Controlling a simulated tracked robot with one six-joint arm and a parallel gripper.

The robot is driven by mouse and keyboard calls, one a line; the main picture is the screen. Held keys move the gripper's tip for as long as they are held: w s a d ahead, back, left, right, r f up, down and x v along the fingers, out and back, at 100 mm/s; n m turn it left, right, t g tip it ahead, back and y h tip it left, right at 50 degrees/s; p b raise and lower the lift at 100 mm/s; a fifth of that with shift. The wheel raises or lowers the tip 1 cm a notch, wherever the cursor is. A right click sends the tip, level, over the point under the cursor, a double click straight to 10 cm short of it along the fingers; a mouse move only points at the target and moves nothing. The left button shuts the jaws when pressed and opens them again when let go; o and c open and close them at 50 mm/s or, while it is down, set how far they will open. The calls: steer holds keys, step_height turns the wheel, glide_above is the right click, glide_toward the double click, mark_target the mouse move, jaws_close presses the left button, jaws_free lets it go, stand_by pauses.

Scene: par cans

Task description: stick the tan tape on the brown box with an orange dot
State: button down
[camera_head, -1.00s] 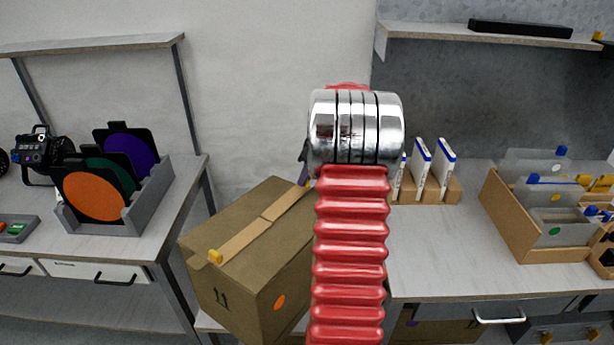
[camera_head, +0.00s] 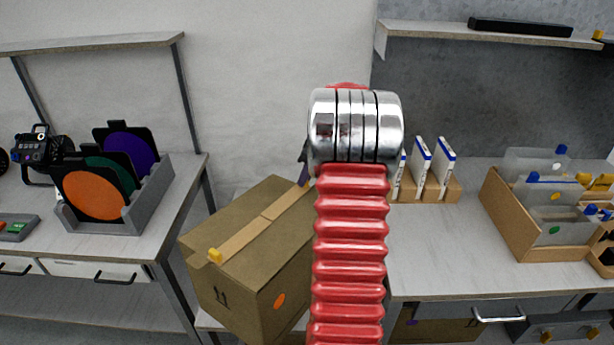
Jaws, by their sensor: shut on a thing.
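The brown box (camera_head: 235,290) with an orange dot (camera_head: 279,301) on its front side stands left of my arm, its right part hidden behind it. The tan tape (camera_head: 245,236) runs along the box top, from a yellow tab (camera_head: 215,255) at the near edge toward the far right. A faint crease crosses it midway. I cannot tell whether its far part touches the cardboard. My gripper (camera_head: 304,152) is mostly hidden behind my red and silver arm; only a dark sliver shows at the tape's far end, beside a small purple bit. It is shut on the tape there.
A left bench holds a grey rack (camera_head: 150,195) of colored discs. A right bench holds white-and-blue packs (camera_head: 421,165) and a tan crate (camera_head: 520,225) of clear sleeves. Another brown box (camera_head: 440,330) with a purple dot sits under the right bench. Shelves hang above both sides.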

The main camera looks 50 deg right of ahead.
steer(key=shift+f, duration=0.4)
stand_by(0.8)
steer(key=c, duration=1.7)
jaws_free()
steer(key=shift+r, duration=0.1)
steer(key=v, duration=1.3)
steer(key=shift+s+r, duration=0.1)
steer(key=shift+r, duration=0.2)
